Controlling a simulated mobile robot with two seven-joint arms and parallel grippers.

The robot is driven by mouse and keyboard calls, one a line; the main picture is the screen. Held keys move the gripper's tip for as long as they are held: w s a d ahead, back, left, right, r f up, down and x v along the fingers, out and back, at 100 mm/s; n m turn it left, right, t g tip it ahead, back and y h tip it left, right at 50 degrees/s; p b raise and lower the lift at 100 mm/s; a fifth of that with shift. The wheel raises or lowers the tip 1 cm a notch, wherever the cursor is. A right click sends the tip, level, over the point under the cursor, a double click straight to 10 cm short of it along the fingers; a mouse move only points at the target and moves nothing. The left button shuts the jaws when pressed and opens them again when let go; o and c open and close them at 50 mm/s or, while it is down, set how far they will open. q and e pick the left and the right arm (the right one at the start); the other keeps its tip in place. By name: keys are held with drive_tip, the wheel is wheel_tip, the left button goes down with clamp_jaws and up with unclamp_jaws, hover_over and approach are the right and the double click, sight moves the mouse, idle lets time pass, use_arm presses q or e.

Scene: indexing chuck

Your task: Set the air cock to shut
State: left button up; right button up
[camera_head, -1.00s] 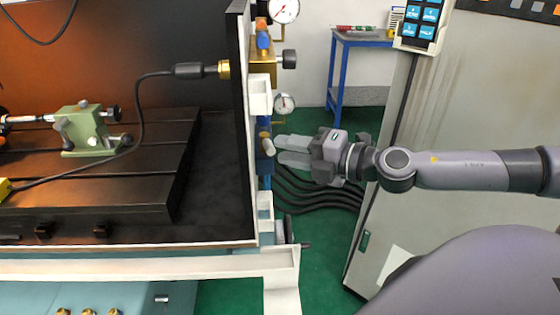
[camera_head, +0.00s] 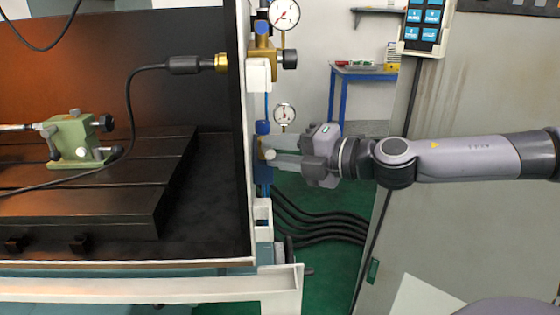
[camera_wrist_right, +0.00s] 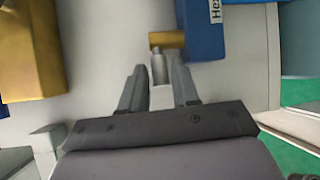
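The air cock is a brass stem (camera_wrist_right: 167,40) with a short grey lever (camera_wrist_right: 160,68), beside a blue block (camera_wrist_right: 205,32) with partly cut-off lettering in the right wrist view. In the head view the cock's blue body (camera_head: 263,172) sits on the machine's right edge, its small lever partly hidden by my fingers. My right gripper (camera_head: 275,160) is at the cock, coming from the right. In the right wrist view its two fingers (camera_wrist_right: 158,76) are apart, one each side of the lever, with gaps visible. My left gripper is not in view.
A gauge (camera_head: 284,116) and a brass valve block (camera_head: 262,62) with a larger gauge (camera_head: 284,14) are above the cock. Black hoses (camera_head: 320,225) hang below. A grey cabinet (camera_head: 460,230) stands behind my right arm. A yellow block (camera_wrist_right: 32,50) is at left in the wrist view.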

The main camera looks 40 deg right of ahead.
idle(0.3)
clamp_jaws()
drive_tip(key=shift+w+a+m+t+h+b, duration=0.1)
drive_tip(key=shift+a+m+t+h+b, duration=0.25)
drive_tip(key=shift+m+h+b, duration=0.45)
drive_tip(key=shift+a+m+t+h+b, duration=0.3)
drive_tip(key=shift+m+h+b, duration=0.2)
drive_tip(key=shift+h+b, duration=0.5)
drive_tip(key=shift+r, duration=0.1)
unclamp_jaws()
